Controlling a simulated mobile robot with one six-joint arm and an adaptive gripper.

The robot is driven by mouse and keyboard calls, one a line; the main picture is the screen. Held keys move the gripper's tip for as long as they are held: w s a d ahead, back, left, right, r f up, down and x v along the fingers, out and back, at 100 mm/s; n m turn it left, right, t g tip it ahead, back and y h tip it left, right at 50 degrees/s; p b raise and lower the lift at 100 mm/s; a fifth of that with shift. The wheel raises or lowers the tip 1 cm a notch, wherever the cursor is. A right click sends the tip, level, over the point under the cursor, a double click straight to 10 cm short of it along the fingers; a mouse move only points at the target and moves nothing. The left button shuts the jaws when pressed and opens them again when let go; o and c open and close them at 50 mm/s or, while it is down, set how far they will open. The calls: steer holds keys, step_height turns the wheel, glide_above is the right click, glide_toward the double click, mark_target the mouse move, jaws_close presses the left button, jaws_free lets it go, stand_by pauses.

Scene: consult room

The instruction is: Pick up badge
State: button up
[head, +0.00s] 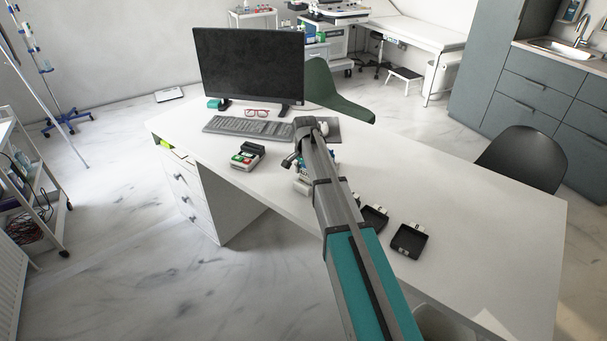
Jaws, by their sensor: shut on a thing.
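My gripper (289,161) is over the desk's near edge, in front of the keyboard, partly hidden by my own arm. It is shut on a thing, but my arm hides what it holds. I cannot make out the badge for certain. Small blue, white and red items (302,178) show beside and below the gripper, partly covered by the arm, and I cannot tell what they are.
The white desk (450,225) holds a monitor (249,65), keyboard (248,127), red glasses (257,113) and a card terminal (245,160). Black trays (409,240) lie right of my arm. A dark chair (522,158) stands at the right. The desk's right part is mostly clear.

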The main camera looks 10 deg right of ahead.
steer(key=s+d+r+p, duration=0.2)
steer(key=s+r+p, duration=0.3)
steer(key=s, duration=0.1)
steer(key=s+d+r+p, duration=0.3)
steer(key=s+r+p, duration=0.2)
steer(key=s+r, duration=0.1)
steer(key=shift+s+d, duration=0.35)
steer(key=shift+s, duration=0.1)
stand_by(0.5)
